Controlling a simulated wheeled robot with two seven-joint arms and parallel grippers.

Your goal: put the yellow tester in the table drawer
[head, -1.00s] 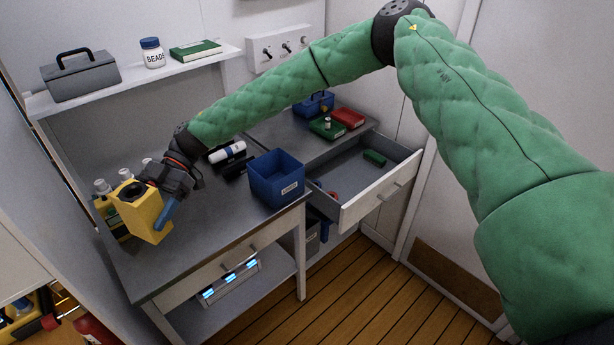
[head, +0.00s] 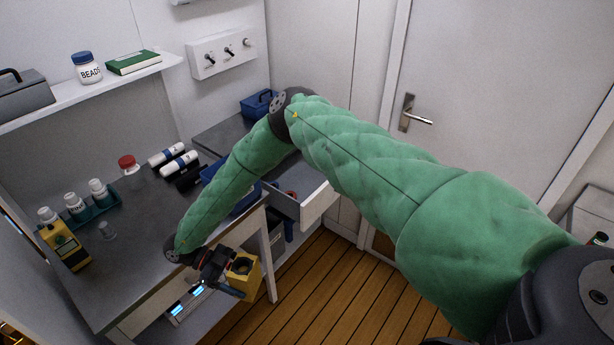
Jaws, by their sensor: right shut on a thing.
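My right gripper (head: 232,280) is shut on a yellow box-shaped device (head: 243,271) with a dark round spot on it. It holds this device beyond the front edge of the table, above the floor. Another yellow device (head: 65,246), with a small dark display, stands at the left end of the table. I cannot tell for certain which of the two is the tester. An open drawer (head: 318,207) shows at the back right; my right arm hides much of it. A small red thing (head: 291,195) is in it. My left gripper is out of view.
The grey table (head: 140,235) holds a teal rack of white-capped bottles (head: 96,211), a red-capped jar (head: 130,168) and dark-and-white cylinders (head: 178,163). A blue bin (head: 213,172) is partly behind my arm. The wooden floor (head: 310,290) in front is clear.

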